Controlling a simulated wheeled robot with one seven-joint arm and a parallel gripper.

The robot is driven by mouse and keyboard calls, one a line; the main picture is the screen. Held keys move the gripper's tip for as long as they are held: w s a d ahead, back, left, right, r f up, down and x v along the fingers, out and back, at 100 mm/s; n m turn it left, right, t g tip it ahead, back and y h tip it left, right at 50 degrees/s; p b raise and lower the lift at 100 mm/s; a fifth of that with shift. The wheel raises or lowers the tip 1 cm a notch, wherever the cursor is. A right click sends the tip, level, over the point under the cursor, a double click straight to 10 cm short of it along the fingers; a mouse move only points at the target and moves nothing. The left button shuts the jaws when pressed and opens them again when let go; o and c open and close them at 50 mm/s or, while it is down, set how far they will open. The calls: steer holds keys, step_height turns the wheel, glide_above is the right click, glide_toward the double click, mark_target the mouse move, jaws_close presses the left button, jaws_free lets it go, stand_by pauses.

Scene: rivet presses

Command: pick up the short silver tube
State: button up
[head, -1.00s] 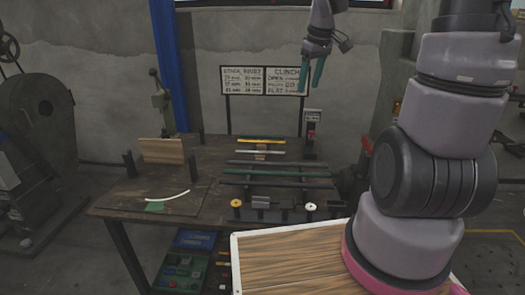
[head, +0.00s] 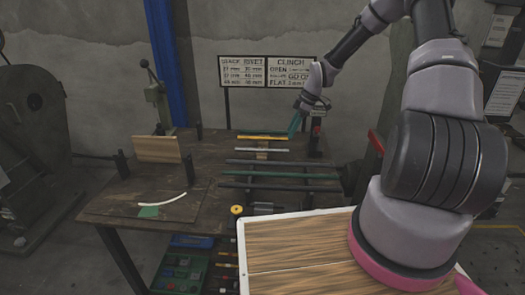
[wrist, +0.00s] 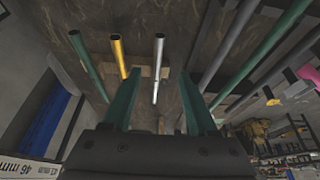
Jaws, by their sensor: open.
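The short silver tube (head: 264,150) lies crosswise on the workbench, just in front of a yellow tube (head: 262,138). In the wrist view the silver tube (wrist: 158,62) runs lengthwise in line with the space between my fingers. My gripper (head: 294,126) is open, its teal fingers pointing down near the right end of the yellow tube. In the wrist view my gripper (wrist: 160,76) has a finger on each side of the silver tube's line. The fingers look empty. The exact height over the tube cannot be told.
A wooden support block (head: 263,155) shows under the tubes. Longer grey (head: 240,162) and green (head: 290,175) tubes lie in front. A signboard (head: 268,72) stands behind the workbench (head: 195,222). A wooden panel (head: 157,149) stands at left, and a white curved strip (head: 165,199) lies near it.

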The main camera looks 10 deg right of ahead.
glide_above(280, 150)
steer(key=d, duration=0.2)
steer(key=f, duration=0.4)
steer(key=shift+s+d+f, duration=0.15)
steer(key=shift+d+f, duration=0.05)
steer(key=shift+f, duration=0.05)
steer(key=x, duration=0.5)
steer(key=shift+w+a, duration=0.15)
steer(key=shift+w, duration=0.15)
jaws_close()
